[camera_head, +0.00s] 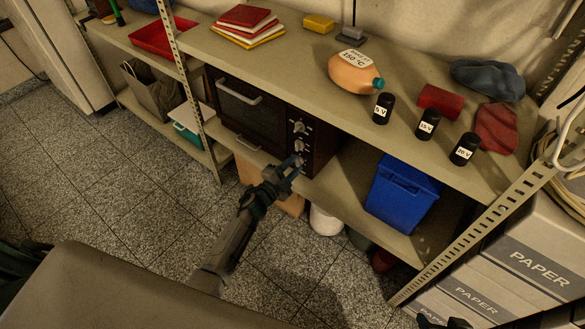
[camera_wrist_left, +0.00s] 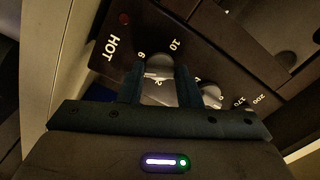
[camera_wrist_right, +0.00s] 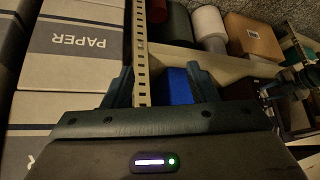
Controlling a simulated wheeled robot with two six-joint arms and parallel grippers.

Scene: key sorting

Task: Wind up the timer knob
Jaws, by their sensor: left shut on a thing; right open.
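The dark oven (camera_head: 252,112) stands on the shelf below the top board, with its column of light knobs on the right of its front. My left gripper (camera_head: 292,166) is at the lower end of that column. In the left wrist view its two fingers (camera_wrist_left: 161,84) sit on either side of the pale timer knob (camera_wrist_left: 160,66), shut on it. Printed numbers such as 6 and 10 show around this knob. The lower part of the knob is between the fingers. My right gripper (camera_wrist_right: 160,84) is open and empty, far from the oven.
A second knob (camera_wrist_left: 210,95) with 170 and 200 beside it is close to my left fingers. A perforated shelf post (camera_wrist_right: 140,55) and paper boxes (camera_wrist_right: 80,42) are near my right gripper. A blue bin (camera_head: 402,192) stands right of the oven. Floor is clear in front.

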